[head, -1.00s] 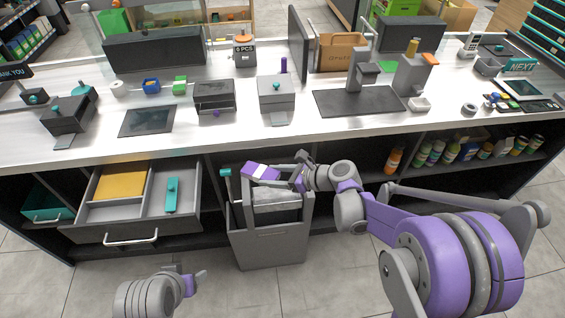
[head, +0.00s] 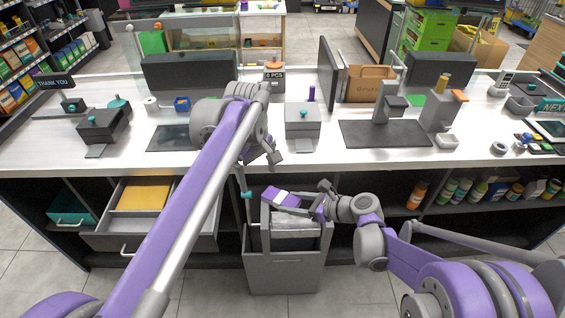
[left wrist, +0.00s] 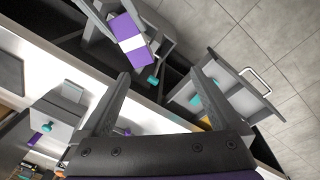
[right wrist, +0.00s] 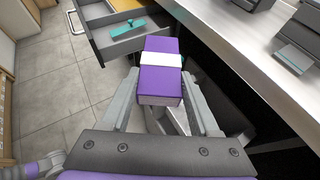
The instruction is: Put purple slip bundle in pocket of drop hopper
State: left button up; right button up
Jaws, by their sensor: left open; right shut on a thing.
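The purple slip bundle (head: 281,197), a purple block with a white band, is held above the grey bin at the counter front. My right gripper (head: 312,202) is shut on it; the right wrist view shows the bundle (right wrist: 160,85) between its fingers. The upright grey bin (head: 285,274) may be the drop hopper, though I cannot tell for sure; its inside is mostly hidden. My left gripper (head: 262,156) is open and empty by the counter's front edge, above a teal-topped rod (head: 247,194) at the bin's left. The left wrist view shows the bundle (left wrist: 127,32) beyond its open fingers (left wrist: 160,80).
An open grey drawer (head: 105,240) with a yellow pad (head: 143,194) is left of the bin, partly behind my left arm. The counter holds a grey box (head: 303,121), a dark mat (head: 385,133) and a brown carton (head: 371,84). Bottles (head: 480,190) fill the right shelf.

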pick_arm(q)
jog(key=n+g, duration=0.1)
jog(key=n, duration=0.1)
send_over(282, 195)
jog(key=f, duration=0.1)
jog(key=shift+n, duration=0.3)
notch_tip(282, 195, down, 12)
jog(key=shift+r, duration=0.1)
jog(key=shift+w+d, duration=0.1)
jog(key=shift+w, duration=0.05)
jog(key=c, duration=1.5)
pick_arm(e)
jog(key=shift+s+a, duration=0.1)
jog(key=shift+s, duration=0.05)
jog(key=o, duration=1.5)
